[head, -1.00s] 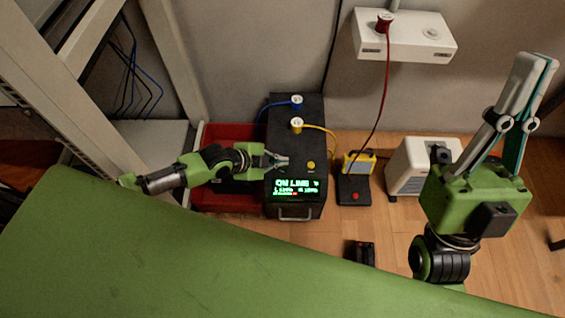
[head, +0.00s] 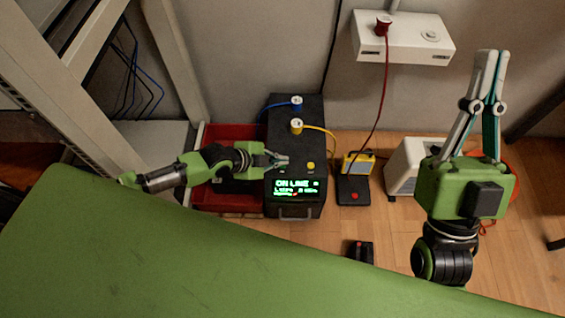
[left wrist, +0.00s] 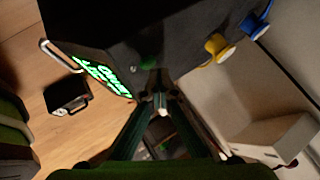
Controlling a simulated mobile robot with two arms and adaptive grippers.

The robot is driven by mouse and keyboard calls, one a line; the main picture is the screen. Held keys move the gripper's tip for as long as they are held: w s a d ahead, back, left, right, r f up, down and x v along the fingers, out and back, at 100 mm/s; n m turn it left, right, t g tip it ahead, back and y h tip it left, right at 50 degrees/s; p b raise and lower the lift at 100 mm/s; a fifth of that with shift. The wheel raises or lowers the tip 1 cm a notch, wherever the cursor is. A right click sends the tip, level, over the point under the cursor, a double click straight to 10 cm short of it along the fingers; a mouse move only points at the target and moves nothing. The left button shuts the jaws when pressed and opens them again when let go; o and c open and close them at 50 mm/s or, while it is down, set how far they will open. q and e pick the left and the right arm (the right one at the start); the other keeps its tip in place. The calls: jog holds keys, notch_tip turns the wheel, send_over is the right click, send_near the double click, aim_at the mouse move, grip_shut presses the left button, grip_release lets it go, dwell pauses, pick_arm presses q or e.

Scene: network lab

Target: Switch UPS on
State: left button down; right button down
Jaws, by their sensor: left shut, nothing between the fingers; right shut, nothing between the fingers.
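The UPS (head: 295,206) is a black box on the floor, and its front display (head: 297,186) is lit green with "ON LINE". A yellow button (head: 311,166) sits on its top near the display. My left gripper (head: 284,162) is shut and empty over the top of the UPS, left of the yellow button. In the left wrist view my left fingertips (left wrist: 160,103) are close to the UPS body (left wrist: 120,30), near a small green spot (left wrist: 149,62). I cannot tell whether they touch it. My right gripper (head: 492,54) is shut and empty, pointing up at the right.
Blue (head: 297,101) and yellow (head: 297,124) plugs with cables are on the UPS. A red bin (head: 232,133) stands left of it. A yellow device (head: 357,163), a white unit (head: 408,168) and a small black box (head: 359,251) are to the right. A white wall box (head: 405,40) holds a red plug.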

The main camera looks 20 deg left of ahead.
jog(key=shift+w+f+h, duration=0.25)
jog(key=shift+w+h, duration=0.05)
pick_arm(q)
jog(key=shift+r, duration=0.1)
